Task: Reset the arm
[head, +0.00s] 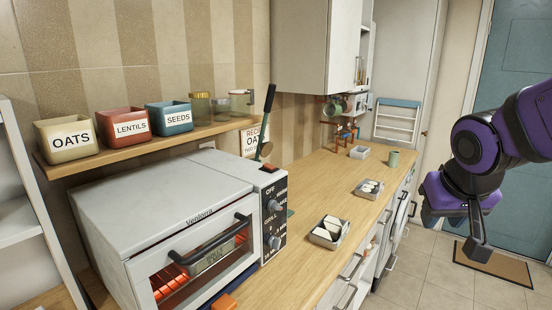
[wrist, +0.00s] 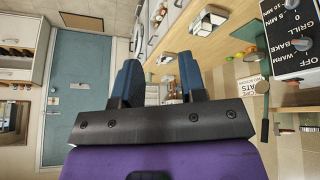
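My gripper (wrist: 159,64) shows in the wrist view with its two blue-grey fingers apart and nothing held between them. In the head view my purple and black arm hangs at the right side, and the gripper (head: 455,228) is in the air to the right of the counter, apart from everything. The task names no other object.
A toaster oven (head: 160,215) with glowing elements stands on the wooden counter (head: 305,205). Small trays (head: 328,231) lie along the counter. A shelf (head: 150,145) holds bins and jars. A blue door (head: 520,130) and doormat (head: 495,262) are at the right, with open floor in front.

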